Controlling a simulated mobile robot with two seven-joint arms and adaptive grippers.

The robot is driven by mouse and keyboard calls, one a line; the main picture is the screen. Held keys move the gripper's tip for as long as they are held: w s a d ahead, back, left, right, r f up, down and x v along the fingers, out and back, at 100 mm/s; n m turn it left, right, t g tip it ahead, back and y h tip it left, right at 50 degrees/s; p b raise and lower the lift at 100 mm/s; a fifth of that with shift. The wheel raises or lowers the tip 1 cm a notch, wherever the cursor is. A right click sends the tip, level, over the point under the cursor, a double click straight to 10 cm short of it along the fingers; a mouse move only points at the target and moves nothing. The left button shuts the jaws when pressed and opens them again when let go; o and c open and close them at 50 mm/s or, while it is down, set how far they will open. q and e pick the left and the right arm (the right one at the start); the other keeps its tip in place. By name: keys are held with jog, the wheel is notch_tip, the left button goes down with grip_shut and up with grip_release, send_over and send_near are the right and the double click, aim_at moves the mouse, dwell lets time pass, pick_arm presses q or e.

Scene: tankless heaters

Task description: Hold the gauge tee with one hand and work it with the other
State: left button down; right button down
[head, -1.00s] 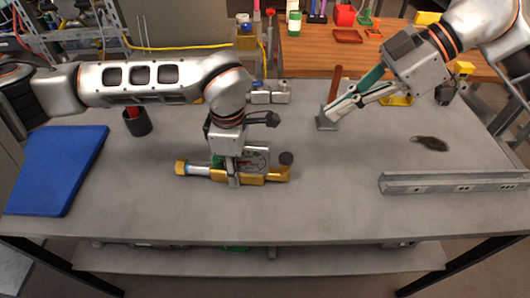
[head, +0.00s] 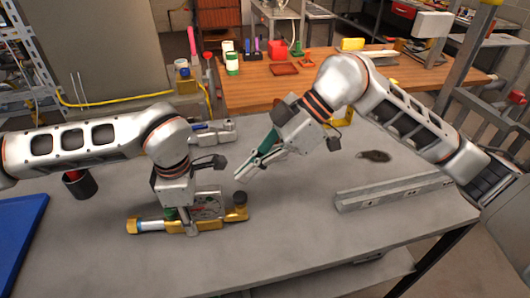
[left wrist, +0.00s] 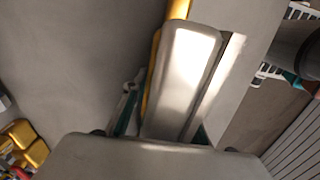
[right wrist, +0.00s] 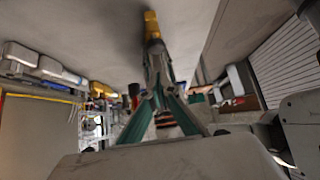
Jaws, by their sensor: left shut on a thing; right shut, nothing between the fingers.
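The gauge tee (head: 218,216) lies on the grey bench in the head view, a brass body with a round dial, a pale pipe section at its left and a dark knob (head: 240,198) at its right end. My left gripper (head: 191,229) is shut on the tee from above, covering its middle and part of the dial. A strip of brass (left wrist: 179,9) shows past the finger in the left wrist view. My right gripper (head: 239,176) is shut and empty, its tips a little above and behind the dark knob, apart from it. In the right wrist view brass (right wrist: 152,22) shows beyond the fingertips.
A metal channel (head: 390,191) and a dark flat patch (head: 375,156) lie to the right. A dark cup (head: 80,184) and blue mat (head: 18,230) are at left. Grey fittings (head: 213,131) stand behind my left arm. The bench in front of the channel is clear.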

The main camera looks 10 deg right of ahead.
aim_at(235, 196)
jog(key=shift+a+f, duration=0.15)
jog(key=shift+f, duration=2)
jog(key=shift+f, duration=1.25)
jog(key=a+r+v, duration=0.2)
jog(key=v, duration=1.1)
jog(key=shift+s+r, duration=0.1)
